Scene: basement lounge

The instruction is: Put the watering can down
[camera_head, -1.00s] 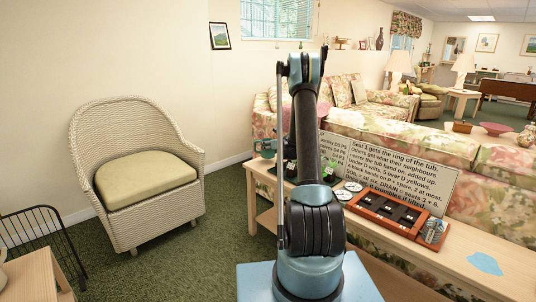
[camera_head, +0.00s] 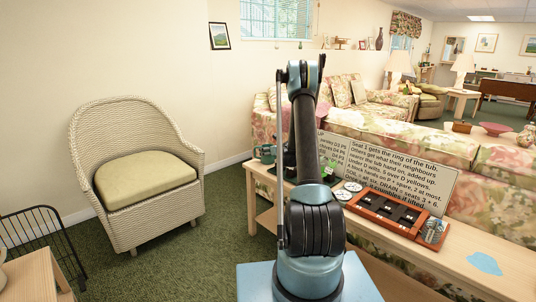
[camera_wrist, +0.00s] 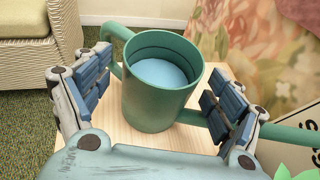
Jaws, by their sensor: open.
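The watering can (camera_wrist: 150,105) is teal green, with pale blue inside its round open top. In the wrist view it stands upright on the light wooden table (camera_wrist: 140,138). Its handle is at the upper left and its long spout runs to the lower right. My gripper (camera_wrist: 160,86) is open, with one blue-padded finger on either side of the can and a visible gap at the left. In the head view the can (camera_head: 264,153) shows at the table's far left end, partly behind my arm, which hides my gripper.
The long table also bears a text sign (camera_head: 392,168), a reddish-brown tray (camera_head: 365,205), white discs (camera_head: 346,191) and a blue patch (camera_head: 484,263). A floral sofa (camera_head: 490,190) runs behind it. A wicker chair (camera_head: 110,228) stands at left; green carpet lies between.

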